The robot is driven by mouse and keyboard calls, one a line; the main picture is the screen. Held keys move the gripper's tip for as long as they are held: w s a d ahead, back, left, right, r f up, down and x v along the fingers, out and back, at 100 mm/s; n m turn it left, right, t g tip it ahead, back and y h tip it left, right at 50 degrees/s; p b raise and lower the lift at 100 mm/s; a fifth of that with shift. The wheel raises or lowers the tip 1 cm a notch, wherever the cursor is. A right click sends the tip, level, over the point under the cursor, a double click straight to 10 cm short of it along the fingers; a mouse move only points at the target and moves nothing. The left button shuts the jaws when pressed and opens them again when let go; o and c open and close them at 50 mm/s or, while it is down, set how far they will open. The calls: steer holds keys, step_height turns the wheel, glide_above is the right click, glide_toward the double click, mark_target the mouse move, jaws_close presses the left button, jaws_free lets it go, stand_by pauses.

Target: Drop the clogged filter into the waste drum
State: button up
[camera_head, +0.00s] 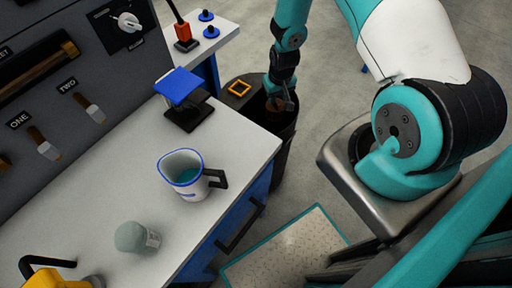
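The dark waste drum (288,146) stands on the floor past the right end of the bench. A small orange square frame (239,88) shows at the left of its top; I cannot tell whether it is the filter or part of the drum. My gripper (281,104) points down at the right part of the drum's top, over or just inside a dark brownish opening. The fingertips are small and dark there, so I cannot tell whether they are open or hold anything. I cannot clearly make out the clogged filter.
The white bench (95,205) holds a jug (182,169) of bluish liquid, a grey-green jar (132,237), a blue-topped black stand (183,88) and a yellow object (52,279). A grey panel (50,97) with switches stands behind. Open floor (330,75) lies beyond the drum.

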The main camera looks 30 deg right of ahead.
steer(key=shift+o, duration=1)
step_height(320, 180, up, 17)
steer(key=s, duration=0.2)
steer(key=shift+a+r, duration=0.15)
steer(key=shift+a, duration=0.1)
steer(key=s+a+r+n+y+p, duration=0.1)
steer(key=s+a+r+n, duration=0.15)
steer(key=a+r, duration=0.5)
steer(key=s+a+r+n+y+p, duration=0.1)
steer(key=s+a+r+n+y, duration=0.15)
steer(key=a+r, duration=0.55)
steer(key=s+a+r+n+p, duration=0.1)
steer(key=s+a+r+n, duration=0.1)
steer(key=s+r, duration=0.3)
steer(key=s+a+r+n+g, duration=0.1)
steer(key=s+a+r+n, duration=0.1)
steer(key=s+a+r, duration=0.3)
steer(key=s+y, duration=0.1)
steer(key=s, duration=0.3)
steer(key=shift+s+a+p, duration=0.15)
steer(key=shift+s+p, duration=0.2)
